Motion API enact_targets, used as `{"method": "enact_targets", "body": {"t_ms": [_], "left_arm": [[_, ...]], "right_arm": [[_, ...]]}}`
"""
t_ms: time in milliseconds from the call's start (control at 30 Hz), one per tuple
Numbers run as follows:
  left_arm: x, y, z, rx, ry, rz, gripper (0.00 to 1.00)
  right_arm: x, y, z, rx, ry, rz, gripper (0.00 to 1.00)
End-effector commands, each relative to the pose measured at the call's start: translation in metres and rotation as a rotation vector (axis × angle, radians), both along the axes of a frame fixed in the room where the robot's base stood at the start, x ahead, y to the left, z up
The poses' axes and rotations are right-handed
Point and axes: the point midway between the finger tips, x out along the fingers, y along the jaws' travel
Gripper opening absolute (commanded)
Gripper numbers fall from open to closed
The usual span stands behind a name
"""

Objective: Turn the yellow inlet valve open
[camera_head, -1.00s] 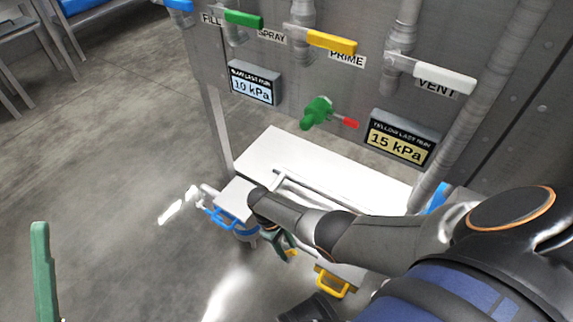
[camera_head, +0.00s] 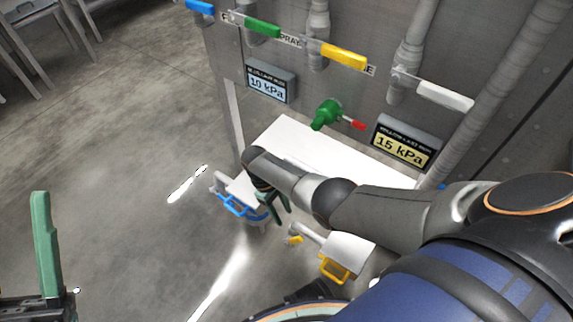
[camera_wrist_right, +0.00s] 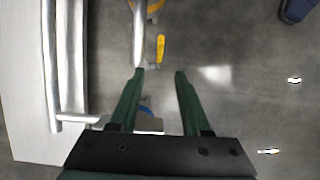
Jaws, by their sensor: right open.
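A small yellow lever (camera_head: 294,240) sits low on a pale pipe below the white shelf, and it looks like the yellow inlet valve. In the right wrist view the yellow lever (camera_wrist_right: 161,48) lies beside a metal pipe, just beyond my fingertips. My right gripper (camera_head: 277,205) points down in front of the shelf, to the upper left of the lever. In the right wrist view the right gripper (camera_wrist_right: 159,73) is open with nothing between its green fingers. My left gripper (camera_head: 42,245) shows one green finger at the left edge; its other finger is not clear.
Yellow (camera_head: 335,268) and blue (camera_head: 240,206) bracket handles sit near the low pipework. The white shelf (camera_head: 290,135) stands close to my right forearm. A wall panel carries several levers, including a yellow one (camera_head: 344,55). Open floor (camera_head: 140,180) lies left.

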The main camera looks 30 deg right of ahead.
Motion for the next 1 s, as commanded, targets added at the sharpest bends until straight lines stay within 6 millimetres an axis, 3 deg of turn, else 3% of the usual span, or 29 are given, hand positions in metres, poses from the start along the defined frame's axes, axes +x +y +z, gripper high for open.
{"method": "enact_targets", "body": {"t_ms": [167, 533, 800, 1000], "left_arm": [[0.0, 0.0, 0.004, -0.002, -0.004, -0.001, 0.5], [0.006, 0.002, 0.006, -0.007, 0.019, 0.015, 0.5], [0.043, 0.009, -0.011, 0.027, 0.273, 0.091, 0.5], [0.062, 0.016, -0.038, 0.054, 0.478, 0.148, 0.5]], "right_arm": [[0.003, 0.001, 0.007, 0.0, 0.0, 0.0, 0.47], [-0.004, 0.003, 0.001, 0.033, -0.023, 0.003, 0.47], [-0.046, 0.007, -0.03, 0.251, -0.282, 0.007, 0.47], [-0.077, -0.014, -0.023, 0.309, -0.533, -0.002, 0.47]]}}
